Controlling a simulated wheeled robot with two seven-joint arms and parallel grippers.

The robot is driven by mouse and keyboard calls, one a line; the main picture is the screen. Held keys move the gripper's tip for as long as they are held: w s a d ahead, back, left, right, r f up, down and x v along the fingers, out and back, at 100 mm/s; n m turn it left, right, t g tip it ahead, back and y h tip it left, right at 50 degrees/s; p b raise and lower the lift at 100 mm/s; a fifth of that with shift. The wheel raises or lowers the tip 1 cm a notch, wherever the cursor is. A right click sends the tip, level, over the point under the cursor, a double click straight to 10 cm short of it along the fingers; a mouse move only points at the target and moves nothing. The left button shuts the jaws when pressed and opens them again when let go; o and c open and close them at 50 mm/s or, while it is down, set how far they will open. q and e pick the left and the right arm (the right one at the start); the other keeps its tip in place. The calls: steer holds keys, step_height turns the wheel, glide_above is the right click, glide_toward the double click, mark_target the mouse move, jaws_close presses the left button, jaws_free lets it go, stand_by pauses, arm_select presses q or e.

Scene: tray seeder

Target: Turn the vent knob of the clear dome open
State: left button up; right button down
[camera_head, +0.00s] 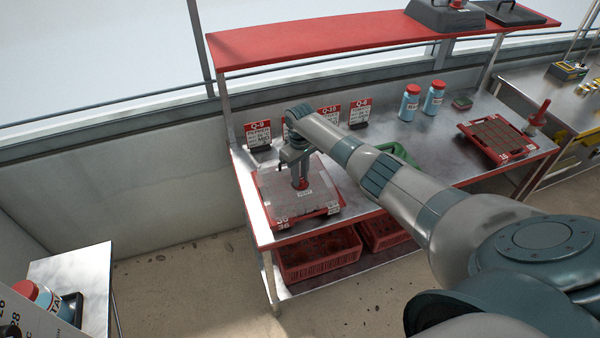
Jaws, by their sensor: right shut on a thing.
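The clear dome (268,190) covers a red-rimmed tray (283,225) marked 36 at the left end of the workbench. It looks grey and see-through. The red vent knob (303,184) is on top of the dome, and a small white label shows just below it. My right gripper (301,182) points down from above and is shut on the vent knob. The fingers hide part of the knob, so I cannot tell how far it is turned. My left gripper is not in view.
A red shelf (300,44) runs above the bench with another lidded cover (447,17) on it. Sign cards (258,134), blue bottles (409,104) and a second tray (497,138) stand on the bench. Red crates (318,258) sit below. My right arm crosses the bench.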

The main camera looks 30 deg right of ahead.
steer(key=shift+m, duration=0.7)
steer(key=c, duration=1.5)
jaws_free()
steer(key=shift+c, duration=0.2)
step_height(320, 180, up, 17)
steer(key=b, duration=0.5)
steer(key=shift+r, duration=0.2)
